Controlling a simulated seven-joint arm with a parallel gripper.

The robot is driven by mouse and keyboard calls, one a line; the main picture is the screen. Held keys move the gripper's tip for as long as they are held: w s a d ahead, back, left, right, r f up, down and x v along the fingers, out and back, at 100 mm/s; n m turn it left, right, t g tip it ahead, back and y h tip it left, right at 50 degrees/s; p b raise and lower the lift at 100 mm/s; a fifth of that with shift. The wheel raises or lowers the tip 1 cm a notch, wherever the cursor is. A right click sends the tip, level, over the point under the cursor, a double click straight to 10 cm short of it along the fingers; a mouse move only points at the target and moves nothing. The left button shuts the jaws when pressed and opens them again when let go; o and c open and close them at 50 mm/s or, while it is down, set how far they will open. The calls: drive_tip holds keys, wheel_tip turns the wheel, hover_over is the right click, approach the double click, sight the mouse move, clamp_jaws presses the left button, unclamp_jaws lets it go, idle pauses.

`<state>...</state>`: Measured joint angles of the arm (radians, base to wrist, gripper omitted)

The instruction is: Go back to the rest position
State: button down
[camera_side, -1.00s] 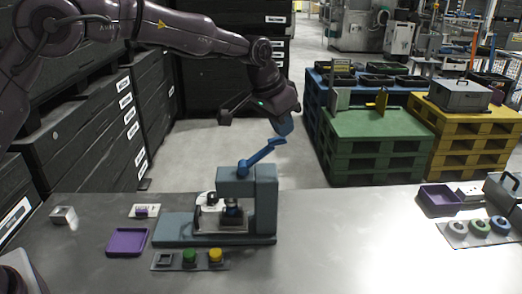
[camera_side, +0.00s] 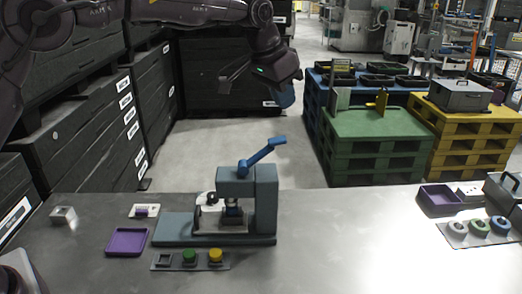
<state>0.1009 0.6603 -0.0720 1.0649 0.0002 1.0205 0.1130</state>
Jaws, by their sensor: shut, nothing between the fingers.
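My gripper (camera_side: 285,96) is up in the air above and a little right of the grey press (camera_side: 264,200). It is shut and empty, and clear of everything. The press stands on the table with its blue lever (camera_side: 263,154) sloping up to the right. My gripper is apart from the lever. A small dark part sits under the press head, partly hidden by the frame.
On the table (camera_side: 330,230) are a purple tray (camera_side: 127,242), a strip with green (camera_side: 189,256) and yellow (camera_side: 215,255) pieces, and a small metal block (camera_side: 63,215). At the right are another purple tray (camera_side: 438,200) and several rings. Green (camera_side: 375,145) and yellow pallets stand behind.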

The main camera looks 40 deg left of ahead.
drive_tip(key=f, duration=0.1)
drive_tip(key=s+f, duration=0.1)
drive_tip(key=shift+s+a+f+g, duration=0.1)
drive_tip(key=shift+s+f+g, duration=0.2)
drive_tip(key=shift+f+g, duration=0.1)
drive_tip(key=s+a+r+n, duration=0.1)
drive_tip(key=s+a, duration=0.2)
drive_tip(key=s, duration=0.8)
drive_tip(key=s+a+r+n+t, duration=0.1)
drive_tip(key=s+a+r, duration=0.1)
drive_tip(key=s, duration=1)
drive_tip(key=s+a+r+n+t+y, duration=0.1)
drive_tip(key=s+a, duration=0.2)
drive_tip(key=s, duration=0.9)
drive_tip(key=shift+s+a+r, duration=0.15)
drive_tip(key=shift+a+r, duration=0.1)
drive_tip(key=shift+a, duration=0.05)
